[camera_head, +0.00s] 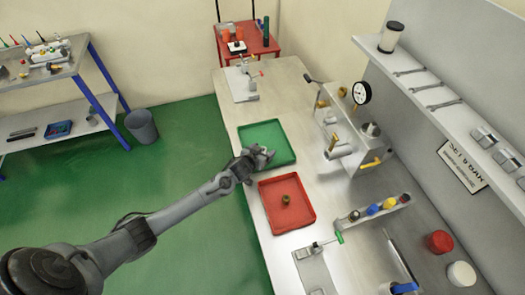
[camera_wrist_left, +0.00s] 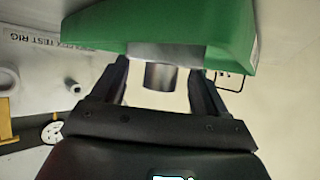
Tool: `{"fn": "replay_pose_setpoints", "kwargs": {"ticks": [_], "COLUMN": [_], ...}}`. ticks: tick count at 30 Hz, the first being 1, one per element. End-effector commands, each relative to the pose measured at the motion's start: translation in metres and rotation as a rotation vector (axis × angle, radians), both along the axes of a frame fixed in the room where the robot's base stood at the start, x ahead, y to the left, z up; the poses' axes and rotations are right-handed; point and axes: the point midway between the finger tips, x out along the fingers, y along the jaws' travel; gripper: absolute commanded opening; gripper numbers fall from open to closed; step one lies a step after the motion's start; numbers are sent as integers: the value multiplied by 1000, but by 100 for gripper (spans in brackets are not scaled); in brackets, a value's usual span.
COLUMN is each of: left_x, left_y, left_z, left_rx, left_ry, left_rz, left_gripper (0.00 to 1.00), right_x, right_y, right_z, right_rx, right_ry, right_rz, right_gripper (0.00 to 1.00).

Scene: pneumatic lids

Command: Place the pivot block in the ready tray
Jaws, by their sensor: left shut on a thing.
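My left gripper (camera_head: 262,155) is over the near right part of the green tray (camera_head: 262,134), which seems to be the ready tray. It is shut on a small grey metal piece, taken to be the pivot block. In the left wrist view the grey block (camera_wrist_left: 165,51), with a short round part, shows between the fingers of my left gripper (camera_wrist_left: 160,82). The green tray (camera_wrist_left: 165,20) is right by the block in that view; I cannot tell if they touch. My right gripper is not in view.
A red tray (camera_head: 277,216) with a small dark olive part (camera_head: 286,199) lies just nearer on the bench. A metal rig with a gauge (camera_head: 361,93) stands to the right. A clamp (camera_head: 240,82) stands beyond the green tray. A rack of coloured plugs (camera_head: 373,210) is at right.

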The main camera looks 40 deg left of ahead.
Motion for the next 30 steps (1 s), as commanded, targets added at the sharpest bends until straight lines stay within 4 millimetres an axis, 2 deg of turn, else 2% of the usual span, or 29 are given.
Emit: {"fn": "replay_pose_setpoints", "kwargs": {"ticks": [11,12,16,27,30], "left_x": [1,0,0,0,-5], "left_y": [0,0,0,0,-1], "left_z": [-3,-3,-3,1,3], "left_rx": [0,0,0,1,1], "left_ry": [-2,-1,-1,-1,-1], "left_rz": [0,0,0,0,-1], "left_gripper": [38,78,98,99,99], "right_x": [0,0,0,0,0], "right_y": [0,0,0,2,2], "right_z": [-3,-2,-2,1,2], "right_rx": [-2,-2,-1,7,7], "right_ry": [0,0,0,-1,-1], "right_rz": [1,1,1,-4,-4], "right_gripper": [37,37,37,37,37]}}
